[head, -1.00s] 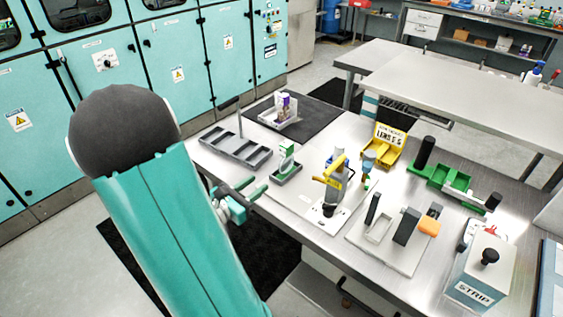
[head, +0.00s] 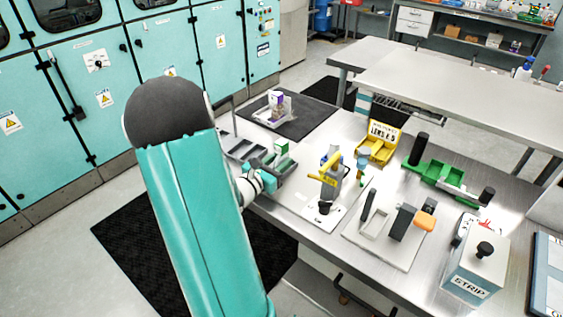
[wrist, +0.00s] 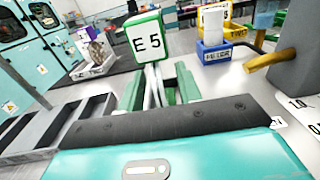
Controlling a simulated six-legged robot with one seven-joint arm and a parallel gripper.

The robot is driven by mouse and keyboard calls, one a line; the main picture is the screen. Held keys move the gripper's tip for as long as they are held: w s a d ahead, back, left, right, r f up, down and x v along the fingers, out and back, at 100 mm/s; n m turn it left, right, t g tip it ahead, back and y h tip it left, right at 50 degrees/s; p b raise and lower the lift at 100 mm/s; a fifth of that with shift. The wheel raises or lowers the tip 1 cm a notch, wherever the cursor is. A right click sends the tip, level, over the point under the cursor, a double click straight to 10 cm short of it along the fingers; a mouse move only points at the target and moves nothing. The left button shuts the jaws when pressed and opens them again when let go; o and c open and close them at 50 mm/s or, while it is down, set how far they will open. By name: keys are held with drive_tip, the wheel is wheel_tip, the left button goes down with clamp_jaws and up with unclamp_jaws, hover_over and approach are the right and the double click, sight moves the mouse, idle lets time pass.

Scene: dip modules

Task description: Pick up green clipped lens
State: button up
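The green clipped lens (wrist: 146,36) is a white plate marked "E 5" with a green frame, standing upright at the top of the wrist view. In the head view it (head: 281,146) shows small, at the small grey tray (head: 263,195), which my gripper partly hides. My gripper (wrist: 158,86) has green fingers, spread apart below the plate. Pale upright pieces show between the fingers, and I cannot tell whether either finger touches them. In the head view my gripper (head: 276,163) is low at the table's left edge, by the lens.
A grey compartment tray (wrist: 60,128) lies left of my gripper. A white tray with a purple-and-white item (head: 275,112) sits behind. To the right stand a yellow-handled device (head: 325,170), a yellow lens bin (head: 378,143), a green rack (head: 445,178) and a STRIP box (head: 478,268).

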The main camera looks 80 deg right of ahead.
drive_tip(key=shift+s+d, duration=0.25)
drive_tip(key=shift+d, duration=0.3)
clamp_jaws()
drive_tip(key=shift+r, duration=0.1)
